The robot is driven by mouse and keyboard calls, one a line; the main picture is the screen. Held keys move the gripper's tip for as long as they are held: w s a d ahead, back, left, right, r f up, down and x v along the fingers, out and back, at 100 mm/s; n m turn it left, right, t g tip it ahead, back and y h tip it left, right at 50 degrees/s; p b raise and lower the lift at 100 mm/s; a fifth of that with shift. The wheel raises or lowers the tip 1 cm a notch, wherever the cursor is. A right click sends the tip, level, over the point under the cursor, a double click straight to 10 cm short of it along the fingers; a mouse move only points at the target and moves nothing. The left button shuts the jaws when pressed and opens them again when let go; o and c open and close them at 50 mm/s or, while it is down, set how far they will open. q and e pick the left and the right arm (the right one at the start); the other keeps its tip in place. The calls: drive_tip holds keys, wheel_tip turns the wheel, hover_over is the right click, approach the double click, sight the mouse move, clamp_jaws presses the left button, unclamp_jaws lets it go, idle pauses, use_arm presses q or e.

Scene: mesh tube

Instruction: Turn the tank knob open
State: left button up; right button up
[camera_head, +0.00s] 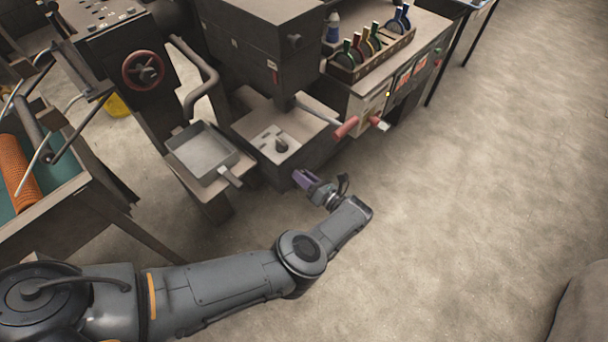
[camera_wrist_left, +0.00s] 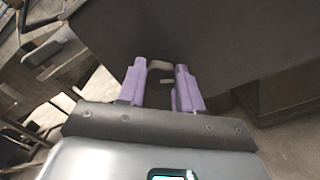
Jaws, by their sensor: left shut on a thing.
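The dark grey tank (camera_head: 300,160) is the low box under the press-like machine, and its dark side fills much of the left wrist view (camera_wrist_left: 235,35). A small grey piece that looks like the tank knob (camera_wrist_left: 160,68) shows between my purple fingertips in the left wrist view. My left gripper (camera_head: 302,179) is at the lower front of the tank, with its fingers (camera_wrist_left: 161,80) closed around that piece. In the head view the knob is hidden by the gripper. How far the knob is turned cannot be told. My right gripper is not in view.
A grey tray with a handle (camera_head: 203,155) stands left of the tank. A red handwheel (camera_head: 143,69) is behind it. Red-gripped levers (camera_head: 347,127) stick out to the right. A bench with a rack of colored tools (camera_head: 368,52) stands behind. The floor (camera_head: 470,190) at right is clear.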

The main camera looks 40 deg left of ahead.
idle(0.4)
use_arm(q)
drive_tip(key=o, duration=1)
drive_tip(key=shift+o, duration=0.2)
drive_tip(key=d, duration=1)
drive_tip(key=shift+s+d, duration=0.25)
drive_tip(key=shift+d, duration=0.15)
